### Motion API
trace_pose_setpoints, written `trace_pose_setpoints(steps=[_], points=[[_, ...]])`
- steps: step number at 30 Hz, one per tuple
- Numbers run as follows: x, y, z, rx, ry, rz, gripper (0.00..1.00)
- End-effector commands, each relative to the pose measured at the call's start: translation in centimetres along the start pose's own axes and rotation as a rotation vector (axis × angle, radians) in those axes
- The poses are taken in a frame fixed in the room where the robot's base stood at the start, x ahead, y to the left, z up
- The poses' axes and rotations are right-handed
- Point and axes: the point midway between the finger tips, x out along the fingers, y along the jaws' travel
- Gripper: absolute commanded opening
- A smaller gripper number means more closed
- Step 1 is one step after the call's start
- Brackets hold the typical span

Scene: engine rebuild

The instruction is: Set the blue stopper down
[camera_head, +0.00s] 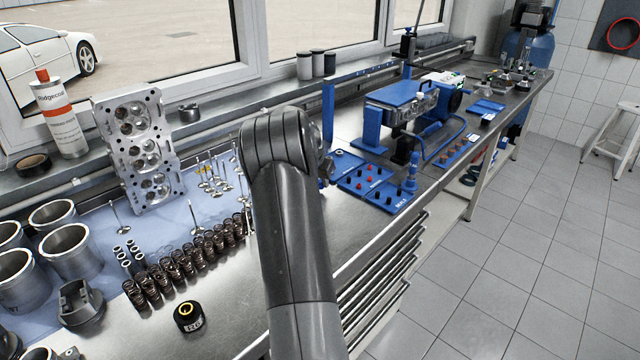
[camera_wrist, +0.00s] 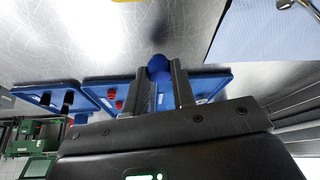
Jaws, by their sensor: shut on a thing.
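The blue stopper (camera_wrist: 158,66) shows as a rounded blue knob between the fingertips of my gripper (camera_wrist: 161,74) in the wrist view. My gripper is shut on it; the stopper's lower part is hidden. In the wrist view the fingers overlap blue trays (camera_wrist: 213,82) on the metal bench. I cannot tell how high the stopper is above them. In the head view my forearm hides most of my gripper, beside the blue trays (camera_head: 352,183) that hold red and black stoppers.
A blue fixture (camera_head: 371,128) stands behind the trays. Left of my arm are valves, a row of dark springs (camera_head: 185,262), a cylinder head (camera_head: 140,150) and metal cylinders (camera_head: 70,250). A black round part (camera_head: 189,316) sits near the front. Bare bench (camera_wrist: 90,40) shows beside the trays.

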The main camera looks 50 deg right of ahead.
Motion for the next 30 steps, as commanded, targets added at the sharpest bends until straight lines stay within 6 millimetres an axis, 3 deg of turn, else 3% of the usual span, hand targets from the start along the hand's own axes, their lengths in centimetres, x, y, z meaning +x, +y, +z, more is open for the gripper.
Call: trace_pose_setpoints(steps=[3, 13, 14, 21, 30], points=[[1.10, 0.04, 0.48, 0.000, -0.001, 0.001, 0.02], [1.35, 0.01, 0.61, 0.000, 0.000, 0.000, 0.02], [1.33, 0.01, 0.59, 0.000, 0.000, 0.000, 0.25], [1.30, 0.00, 0.59, 0.000, 0.000, 0.000, 0.45], [1.02, 0.01, 0.45, 0.001, 0.000, -0.001, 0.45]])
